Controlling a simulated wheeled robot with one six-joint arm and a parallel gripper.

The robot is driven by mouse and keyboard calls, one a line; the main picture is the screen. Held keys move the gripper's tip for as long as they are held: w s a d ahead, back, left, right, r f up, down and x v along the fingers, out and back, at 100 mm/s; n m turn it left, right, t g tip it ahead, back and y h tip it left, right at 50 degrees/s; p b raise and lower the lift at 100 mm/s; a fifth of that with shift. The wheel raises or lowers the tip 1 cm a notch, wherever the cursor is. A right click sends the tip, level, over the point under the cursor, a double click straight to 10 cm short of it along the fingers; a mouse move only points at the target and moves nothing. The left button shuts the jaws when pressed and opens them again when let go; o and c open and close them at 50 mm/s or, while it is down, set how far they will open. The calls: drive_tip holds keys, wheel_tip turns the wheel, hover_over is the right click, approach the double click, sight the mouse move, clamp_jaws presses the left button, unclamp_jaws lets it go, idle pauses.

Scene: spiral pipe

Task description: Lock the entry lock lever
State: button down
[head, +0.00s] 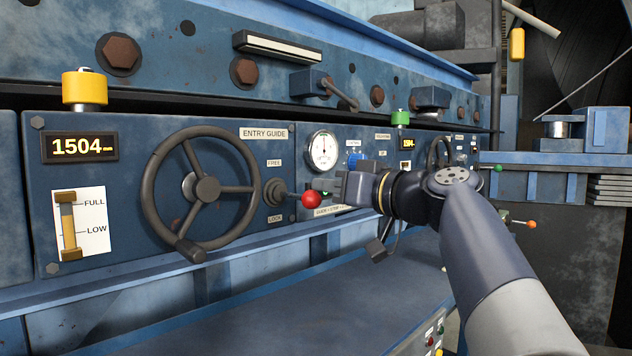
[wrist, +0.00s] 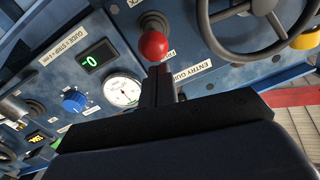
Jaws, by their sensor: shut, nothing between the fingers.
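The entry lock lever is a short dark lever with a red ball knob (head: 312,199), set on a round pivot to the right of the large handwheel. It sticks out roughly level between the FREE label (head: 274,162) above and the LOCK label (head: 275,218) below. My gripper (head: 330,190) is just right of the knob. In the wrist view the knob (wrist: 153,45) shows just beyond the tips of my shut fingers (wrist: 157,78). The fingers hold nothing. I cannot tell whether they touch the knob.
The large entry guide handwheel (head: 203,190) stands left of the lever, with a crank handle low on its rim. A dial gauge (head: 322,151) and a blue knob (head: 354,160) are on the panel behind my gripper. Open space lies in front of the panel above a blue ledge (head: 250,315).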

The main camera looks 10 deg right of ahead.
wheel_tip(320, 180, down, 6)
drive_tip(key=t+y+b, duration=0.2)
drive_tip(key=t+b, duration=0.1)
drive_tip(key=b, duration=1.4)
drive_tip(key=shift+f+y, duration=0.15)
drive_tip(key=shift+y, duration=0.15)
drive_tip(key=shift+w+f+b, duration=0.2)
drive_tip(key=shift+f+b, duration=0.05)
drive_tip(key=shift+b, duration=0.15)
